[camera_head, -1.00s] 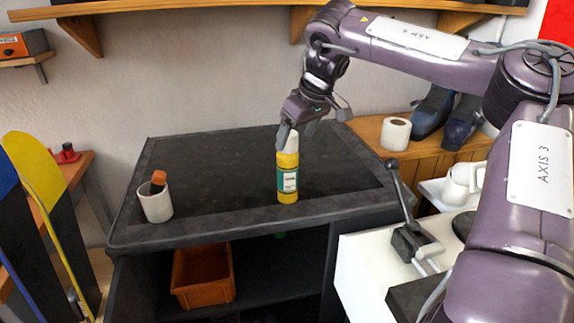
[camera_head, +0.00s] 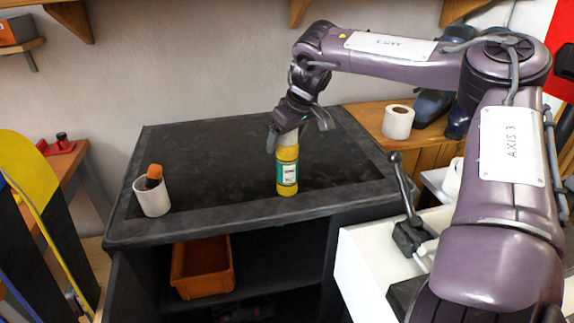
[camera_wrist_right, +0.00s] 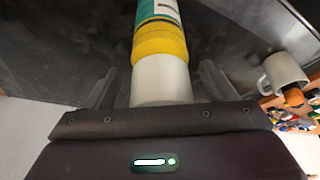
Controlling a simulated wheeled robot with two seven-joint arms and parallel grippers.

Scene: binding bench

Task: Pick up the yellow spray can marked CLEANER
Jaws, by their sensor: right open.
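The yellow spray can (camera_head: 287,170) stands upright on the black bench top (camera_head: 200,150), near its front edge. It has a white and teal label, too small to read here. There is space between cap and fingers on both sides. My left gripper is not in view.
A white mug (camera_head: 152,198) with an orange-tipped item stands at the bench's left. An orange bin (camera_head: 203,270) sits on the shelf below. A lever tool (camera_head: 408,232) stands on the white surface at right. The bench's back half is clear.

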